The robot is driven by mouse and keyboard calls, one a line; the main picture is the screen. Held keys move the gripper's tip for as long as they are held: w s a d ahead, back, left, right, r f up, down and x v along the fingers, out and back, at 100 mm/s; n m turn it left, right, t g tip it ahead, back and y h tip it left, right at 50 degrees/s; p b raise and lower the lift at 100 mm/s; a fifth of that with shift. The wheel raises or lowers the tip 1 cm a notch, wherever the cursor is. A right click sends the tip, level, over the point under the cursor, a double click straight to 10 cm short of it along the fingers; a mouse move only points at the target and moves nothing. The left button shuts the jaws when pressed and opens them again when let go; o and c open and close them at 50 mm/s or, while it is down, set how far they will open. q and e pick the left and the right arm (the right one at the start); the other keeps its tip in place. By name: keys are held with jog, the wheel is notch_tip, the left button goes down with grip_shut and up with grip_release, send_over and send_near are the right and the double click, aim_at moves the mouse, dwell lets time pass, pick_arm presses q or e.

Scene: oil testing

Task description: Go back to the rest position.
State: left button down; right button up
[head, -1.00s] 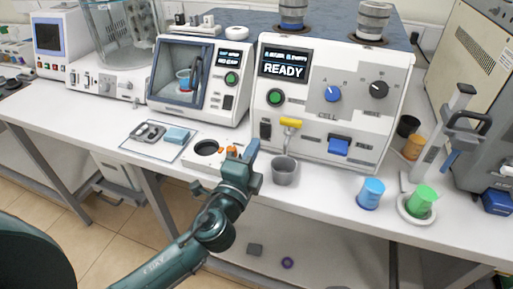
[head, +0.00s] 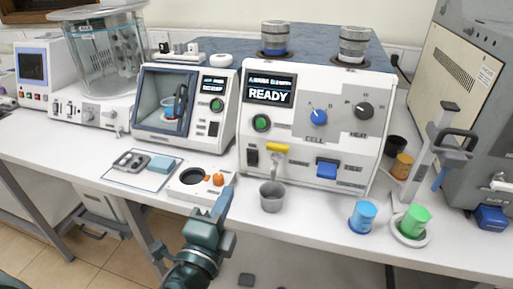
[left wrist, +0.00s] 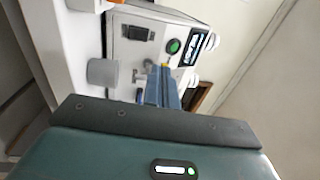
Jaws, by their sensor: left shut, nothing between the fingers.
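My left gripper (head: 219,203) is in the head view at the bottom centre, in front of the table's front edge. Its blue fingers are shut and empty, a little left of a grey cup (head: 272,196) and apart from it. In the left wrist view the shut fingers (left wrist: 163,84) point toward the large white machine, and the grey cup (left wrist: 102,72) stands to their left. My right gripper is not in view.
The large machine (head: 312,146) with a READY screen stands behind the cup. A blue cup (head: 362,217) and a green cup (head: 414,221) stand to the right. A small white unit (head: 190,190) with a round hole and a mat (head: 128,179) lie left of the gripper.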

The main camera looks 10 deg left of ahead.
pick_arm(q)
jog(key=s+f+n+g+h+p, duration=0.1)
jog(key=s+f+n+g, duration=0.2)
jog(key=f+n, duration=0.2)
jog(key=s+f+n+g+h+p, duration=0.1)
jog(key=s+f+n+g, duration=0.2)
jog(key=f, duration=0.6)
jog(key=s+d+f+n+g+p, duration=0.1)
jog(key=s+f+n+g, duration=0.1)
jog(key=s+f+n, duration=0.2)
notch_tip(320, 180, down, 4)
jog(key=n, duration=0.3)
jog(key=shift+s+g+h, duration=0.2)
jog(key=shift+g+h, duration=0.2)
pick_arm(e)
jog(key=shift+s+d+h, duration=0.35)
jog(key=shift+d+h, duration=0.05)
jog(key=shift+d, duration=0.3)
pick_arm(q)
jog(key=shift+d+r, duration=0.1)
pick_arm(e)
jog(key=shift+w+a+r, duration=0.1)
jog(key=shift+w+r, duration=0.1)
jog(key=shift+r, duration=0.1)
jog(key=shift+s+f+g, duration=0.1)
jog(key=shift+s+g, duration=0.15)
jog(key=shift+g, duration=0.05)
pick_arm(q)
jog(key=c, duration=2.2)
grip_release()
